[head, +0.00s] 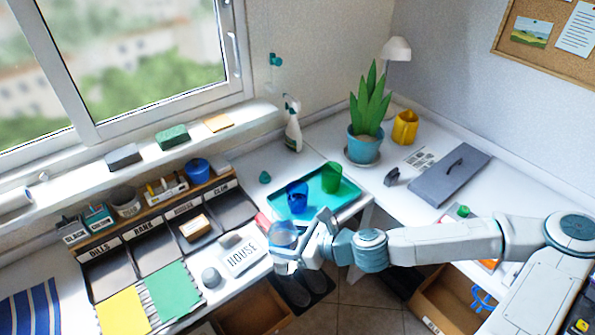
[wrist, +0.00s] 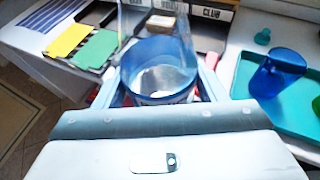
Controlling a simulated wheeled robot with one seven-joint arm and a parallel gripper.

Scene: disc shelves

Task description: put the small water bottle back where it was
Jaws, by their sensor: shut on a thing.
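My gripper (head: 290,252) is shut on a clear, blue-tinted container, which looks like the small water bottle (head: 284,235). In the wrist view the bottle (wrist: 158,68) stands between the two fingers, with clear walls and a blue band around its lower part. The fingers hide part of the bottle in the head view. I cannot tell whether it touches the table.
The teal tray (head: 318,205) holds a blue cup (head: 297,196) and a green cup (head: 331,177). Labelled dark trays (head: 108,272) stand behind. A spray bottle (head: 292,125) and potted plant (head: 364,146) are farther back.

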